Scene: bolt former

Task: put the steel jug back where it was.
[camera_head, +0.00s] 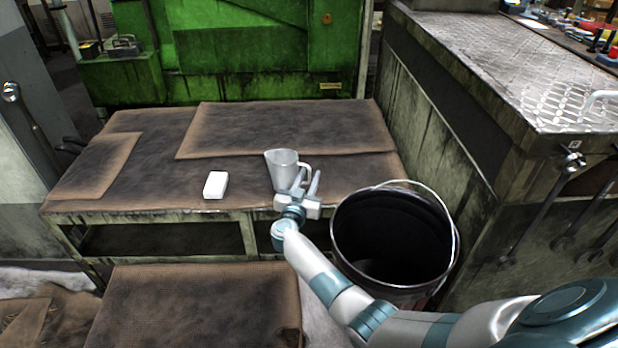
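The steel jug (281,170) is light grey, upright, on or just above the front part of the worn brown bench top. Its handle is on the right side. My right gripper (307,177) is at the jug's handle side, with its fingers pointing away from me. The two fingers look apart, with the handle at or between their tips; I cannot tell whether they touch it. My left gripper is not in view.
A white block (215,185) lies on the bench (150,185) left of the jug. A large dark bucket (448,262) with a raised wire handle stands right of my gripper. A green machine (240,50) is behind the bench, and a metal cabinet (450,110) is at right.

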